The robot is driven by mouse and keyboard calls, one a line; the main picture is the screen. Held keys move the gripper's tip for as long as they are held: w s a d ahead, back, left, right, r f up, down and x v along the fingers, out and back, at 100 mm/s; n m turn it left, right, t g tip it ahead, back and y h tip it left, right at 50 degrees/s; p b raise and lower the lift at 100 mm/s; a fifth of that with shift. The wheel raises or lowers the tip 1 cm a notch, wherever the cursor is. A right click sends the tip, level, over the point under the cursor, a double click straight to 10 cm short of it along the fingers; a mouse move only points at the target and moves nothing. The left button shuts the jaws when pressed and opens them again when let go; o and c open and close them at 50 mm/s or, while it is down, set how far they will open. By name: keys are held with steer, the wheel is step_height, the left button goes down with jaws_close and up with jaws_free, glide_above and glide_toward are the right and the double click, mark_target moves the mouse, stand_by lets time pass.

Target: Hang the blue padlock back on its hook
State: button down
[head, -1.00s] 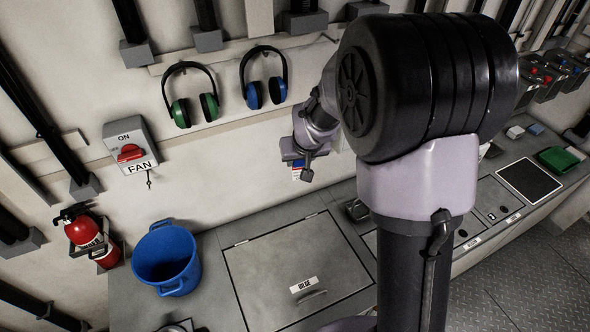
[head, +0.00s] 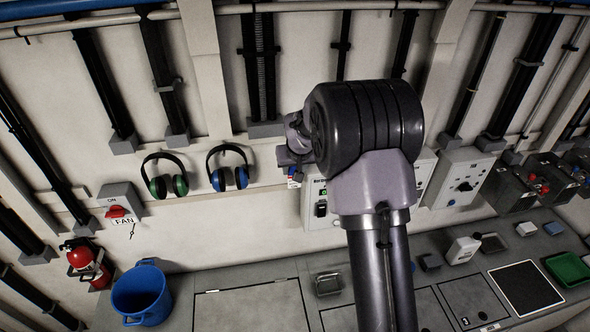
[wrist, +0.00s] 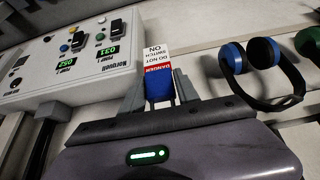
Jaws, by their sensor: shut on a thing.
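The blue padlock (wrist: 160,92) is between the two fingers of my gripper (wrist: 160,82) in the wrist view. A white and red tag (wrist: 157,58) marked DANGER, DO NOT SWITCH ON, shows with it, upside down in this view. In the head view my gripper (head: 293,172) is in front of the wall, right of the blue earmuffs (head: 228,176) and at the left edge of the control panel (head: 313,205). There the padlock is too small to make out clearly. I cannot make out the padlock's hook for certain in either view.
Green earmuffs (head: 166,180) hang left of the blue ones. A fan switch box (head: 120,205), fire extinguisher (head: 88,262) and blue bucket (head: 141,295) are at the left. The grey counter (head: 190,290) runs below. My arm hides part of the panel.

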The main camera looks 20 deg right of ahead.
steer(key=w+d+f+p, duration=0.2)
steer(key=w+p, duration=0.2)
steer(key=w, duration=0.5)
steer(key=shift+w+d, duration=0.2)
steer(key=shift+d, duration=0.05)
steer(key=shift+s+a+f, duration=0.1)
steer(key=shift+a+f, duration=0.05)
steer(key=shift+a, duration=0.05)
stand_by(0.5)
steer(key=c, duration=0.8)
jaws_free()
